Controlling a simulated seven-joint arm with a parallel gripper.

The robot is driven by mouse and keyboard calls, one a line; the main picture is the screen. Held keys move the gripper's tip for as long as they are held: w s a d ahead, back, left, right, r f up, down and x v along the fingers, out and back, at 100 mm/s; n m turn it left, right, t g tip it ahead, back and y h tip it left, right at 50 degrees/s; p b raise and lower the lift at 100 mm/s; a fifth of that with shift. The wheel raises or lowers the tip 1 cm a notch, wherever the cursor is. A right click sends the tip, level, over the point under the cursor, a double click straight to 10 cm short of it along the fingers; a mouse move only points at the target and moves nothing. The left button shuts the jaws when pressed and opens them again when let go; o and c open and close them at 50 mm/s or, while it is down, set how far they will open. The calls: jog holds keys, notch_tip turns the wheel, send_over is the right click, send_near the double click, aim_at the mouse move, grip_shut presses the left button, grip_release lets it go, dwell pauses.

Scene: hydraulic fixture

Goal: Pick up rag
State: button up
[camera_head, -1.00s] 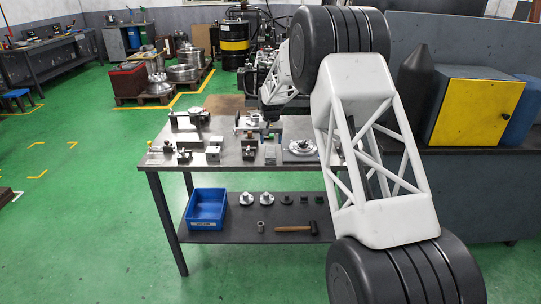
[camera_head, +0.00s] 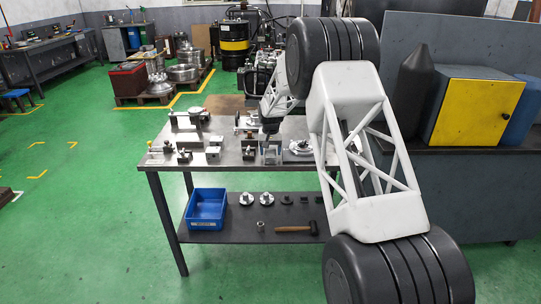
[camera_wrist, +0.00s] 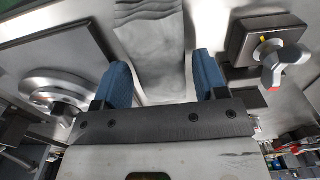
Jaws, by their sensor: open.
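The rag (camera_wrist: 152,40) looks like a light grey folded cloth with wavy layers at its top end in the wrist view. My gripper (camera_wrist: 163,82) is open, with one blue finger on each side of the rag's near part. Visible gaps separate the fingers from the cloth, and I cannot tell how far above it they are. In the head view my gripper (camera_head: 270,152) is low over the front part of the metal workbench (camera_head: 228,140). The rag is hard to make out there.
A fixture with a silver knob (camera_wrist: 272,60) is close to the right finger. A round metal flange on a plate (camera_wrist: 58,90) is close on the left. Several clamps and blocks (camera_head: 213,155) crowd the bench. A blue bin (camera_head: 207,208) and a hammer (camera_head: 296,229) are on the lower shelf.

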jog(key=shift+f, duration=0.5)
jog(key=c, duration=0.7)
jog(key=shift+r, duration=0.2)
jog(key=shift+r, duration=0.6)
notch_tip(320, 180, up, 2)
jog(key=s+d+r, duration=0.1)
jog(key=s+d, duration=0.1)
jog(key=s, duration=1.3)
jog(key=shift+s+d+r, duration=0.2)
jog(key=shift+s+d, duration=0.2)
